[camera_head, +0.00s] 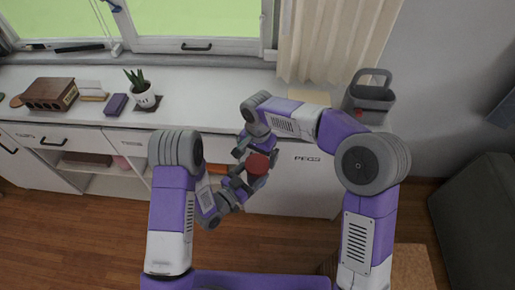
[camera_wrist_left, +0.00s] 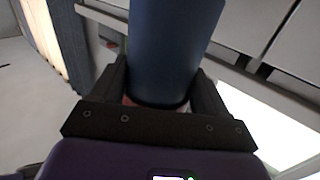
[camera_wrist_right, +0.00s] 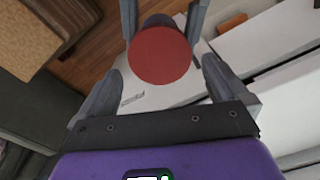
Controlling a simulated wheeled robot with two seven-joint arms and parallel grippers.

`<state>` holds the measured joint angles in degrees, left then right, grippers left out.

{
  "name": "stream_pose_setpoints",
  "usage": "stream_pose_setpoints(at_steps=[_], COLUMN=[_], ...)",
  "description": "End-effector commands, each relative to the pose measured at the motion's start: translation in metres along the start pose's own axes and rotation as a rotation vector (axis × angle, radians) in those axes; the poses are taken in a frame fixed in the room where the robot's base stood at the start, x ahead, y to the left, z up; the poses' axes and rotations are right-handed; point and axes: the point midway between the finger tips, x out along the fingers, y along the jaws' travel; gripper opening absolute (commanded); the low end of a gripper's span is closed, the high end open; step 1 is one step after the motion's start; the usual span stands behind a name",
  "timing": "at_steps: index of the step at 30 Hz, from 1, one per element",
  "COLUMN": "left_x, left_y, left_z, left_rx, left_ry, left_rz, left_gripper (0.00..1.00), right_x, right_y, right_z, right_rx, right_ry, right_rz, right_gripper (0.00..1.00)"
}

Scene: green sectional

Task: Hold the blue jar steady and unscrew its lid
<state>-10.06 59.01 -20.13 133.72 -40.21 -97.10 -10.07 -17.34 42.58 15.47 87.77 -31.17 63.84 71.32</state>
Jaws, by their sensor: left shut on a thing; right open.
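The blue jar (camera_wrist_left: 172,45) is held between the fingers of my left gripper (camera_head: 243,186), which is shut on its body. In the left wrist view the jar's body fills the space between the fingers. My right gripper (camera_head: 257,151) is open at the lid. In the right wrist view the red lid (camera_wrist_right: 160,56) lies between the spread fingers, with gaps at both sides. A little of the dark jar body shows behind the lid.
A white counter (camera_head: 205,90) runs along the window behind my arms. It bears a potted plant (camera_head: 142,92), a purple box (camera_head: 116,104), a brown wooden thing (camera_head: 49,93) and a grey caddy (camera_head: 370,95). A dark green sofa (camera_head: 475,230) stands at the right.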

Motion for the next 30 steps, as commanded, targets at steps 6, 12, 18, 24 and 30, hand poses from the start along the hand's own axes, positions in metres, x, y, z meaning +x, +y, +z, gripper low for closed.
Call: stream_pose_setpoints(at_steps=[6, 12, 18, 24, 30], left_x=[0.000, 0.000, 0.000, 0.000, 0.000], left_y=[0.000, 0.000, 0.000, 0.000, 0.000], left_z=[0.000, 0.000, 0.000, 0.000, 0.000], left_rx=[0.000, 0.000, 0.000, 0.000, 0.000], left_ry=[0.001, 0.001, 0.001, 0.001, 0.001], left_rz=[0.000, 0.000, 0.000, 0.000, 0.000], left_gripper=[0.00, 0.00, 0.00, 0.00, 0.00], right_x=[0.026, 0.032, 0.032, 0.032, 0.032], right_y=[0.000, 0.000, 0.000, 0.000, -0.001], right_z=[0.001, 0.000, 0.000, 0.000, 0.000], right_rx=[-0.001, -0.002, -0.002, -0.002, -0.021], right_ry=[-0.002, 0.000, 0.000, 0.000, 0.000], right_rz=[0.000, -0.001, -0.001, -0.001, -0.002], right_gripper=[1.00, 1.00, 0.97, 0.66, 0.54])
